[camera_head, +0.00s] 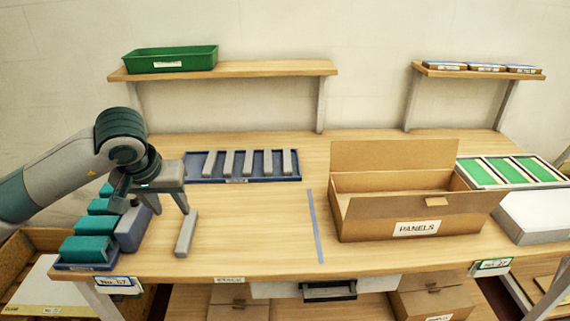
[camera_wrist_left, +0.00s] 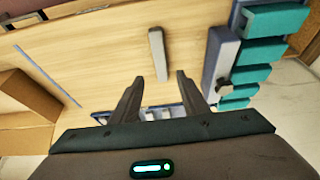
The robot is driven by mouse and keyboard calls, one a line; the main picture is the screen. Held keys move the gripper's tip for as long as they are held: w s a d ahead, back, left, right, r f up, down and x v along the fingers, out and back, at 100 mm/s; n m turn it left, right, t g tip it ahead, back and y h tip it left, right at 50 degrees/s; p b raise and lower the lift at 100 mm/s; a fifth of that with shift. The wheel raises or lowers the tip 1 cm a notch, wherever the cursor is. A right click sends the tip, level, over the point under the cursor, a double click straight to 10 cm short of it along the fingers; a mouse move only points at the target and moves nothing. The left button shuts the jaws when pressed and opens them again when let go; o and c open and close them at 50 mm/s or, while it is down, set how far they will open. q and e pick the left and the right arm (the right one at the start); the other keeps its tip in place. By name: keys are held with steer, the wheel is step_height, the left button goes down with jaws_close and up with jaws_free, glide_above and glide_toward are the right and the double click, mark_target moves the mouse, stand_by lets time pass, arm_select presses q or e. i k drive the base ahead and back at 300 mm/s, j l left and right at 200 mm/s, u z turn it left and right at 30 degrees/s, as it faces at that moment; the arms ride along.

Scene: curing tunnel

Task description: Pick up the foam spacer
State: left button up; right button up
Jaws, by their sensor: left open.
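A grey bar-shaped foam spacer (camera_head: 186,234) lies alone on the bench top, to the right of the teal blocks. My left gripper (camera_head: 168,207) is open and empty above the bench, at the far end of this spacer. In the left wrist view the spacer (camera_wrist_left: 157,52) lies beyond the fingers, its near end showing between the two tips of the left gripper (camera_wrist_left: 157,77). Whether the fingers are level with it I cannot tell. Several similar grey bars (camera_head: 248,163) lie in a dark blue tray (camera_head: 215,182) at the back. My right gripper is not in view.
Teal blocks (camera_head: 88,249) and a blue-grey block (camera_head: 133,228) stand close on the left. A blue tape line (camera_head: 315,228) and an open cardboard box (camera_head: 400,228) labelled PANELS are to the right. A shelf (camera_head: 290,69) holds a green bin (camera_head: 170,59). The middle bench is clear.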

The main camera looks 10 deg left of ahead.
mark_target(287, 171)
steer(key=i+j+z, duration=0.1)
steer(key=i, duration=0.85)
